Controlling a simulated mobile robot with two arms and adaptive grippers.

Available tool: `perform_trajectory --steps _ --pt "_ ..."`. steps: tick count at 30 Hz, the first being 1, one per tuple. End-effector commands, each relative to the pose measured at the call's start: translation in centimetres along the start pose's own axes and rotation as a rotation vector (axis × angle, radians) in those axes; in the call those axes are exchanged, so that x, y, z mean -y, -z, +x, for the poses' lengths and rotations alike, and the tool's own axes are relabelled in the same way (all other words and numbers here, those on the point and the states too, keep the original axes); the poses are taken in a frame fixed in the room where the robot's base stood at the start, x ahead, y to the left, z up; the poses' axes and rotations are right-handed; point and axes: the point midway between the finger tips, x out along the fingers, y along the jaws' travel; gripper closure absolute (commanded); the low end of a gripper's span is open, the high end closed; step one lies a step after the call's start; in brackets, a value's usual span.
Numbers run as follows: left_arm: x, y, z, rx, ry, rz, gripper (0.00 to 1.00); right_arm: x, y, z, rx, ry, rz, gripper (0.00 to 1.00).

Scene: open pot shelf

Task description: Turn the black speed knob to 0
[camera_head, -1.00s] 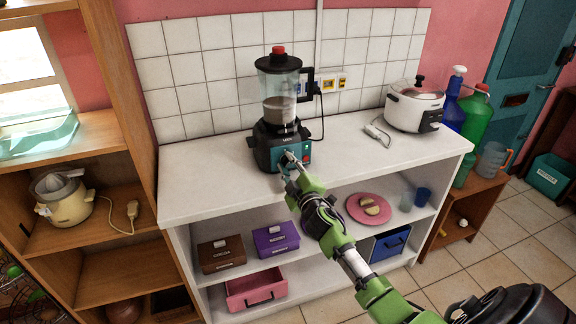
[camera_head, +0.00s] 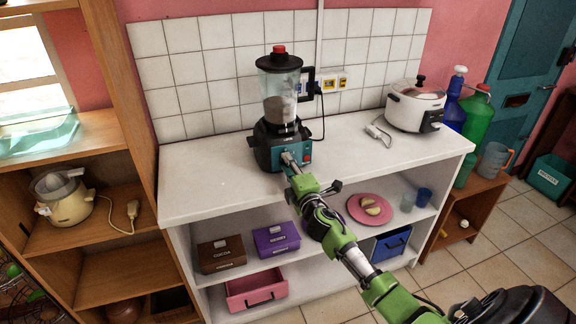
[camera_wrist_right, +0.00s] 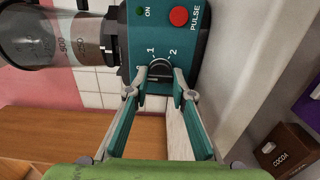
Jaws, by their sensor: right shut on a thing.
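The black speed knob (camera_wrist_right: 160,69) sits on the teal front panel (camera_wrist_right: 150,20) of the blender, with marks 0, 1 and 2 around it in the wrist view. My right gripper (camera_wrist_right: 160,88) is shut on the knob, one fingertip on each side. In the head view, my right gripper (camera_head: 288,158) is at the blender's front and hides the knob. The blender (camera_head: 278,110) stands upright on the white counter with a red-topped lid and brownish contents in its jar. Which mark the knob points to is hard to tell. My left gripper is not in view.
A red PULSE button (camera_wrist_right: 179,16) and a green ON light (camera_wrist_right: 140,11) are close to the knob. A white cooker (camera_head: 414,106) stands on the counter's right. The white counter (camera_head: 200,185) is clear on the left. Boxes and a pink plate (camera_head: 369,208) are on the shelf below.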

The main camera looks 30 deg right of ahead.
Motion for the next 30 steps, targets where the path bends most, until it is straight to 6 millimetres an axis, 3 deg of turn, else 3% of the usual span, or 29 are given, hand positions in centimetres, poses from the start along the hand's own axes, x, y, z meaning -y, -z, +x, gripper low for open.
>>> perform_trajectory --steps 12,13,15,25,30 --pt "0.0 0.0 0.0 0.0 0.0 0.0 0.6 0.2 0.0 0.0 0.0 0.002 -0.01 0.99" --pt "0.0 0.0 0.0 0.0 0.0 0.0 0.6 0.2 0.0 0.0 0.0 0.002 -0.01 0.75" --pt "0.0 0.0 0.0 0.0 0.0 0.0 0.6 0.1 0.0 0.0 0.0 0.002 -0.01 0.61" --pt "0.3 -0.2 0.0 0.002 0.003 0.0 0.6 0.1 0.0 -0.1 0.0 0.001 -0.008 0.61" --pt "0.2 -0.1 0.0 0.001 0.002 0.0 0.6 0.2 0.0 -1.3 -0.001 0.002 -0.009 0.61"
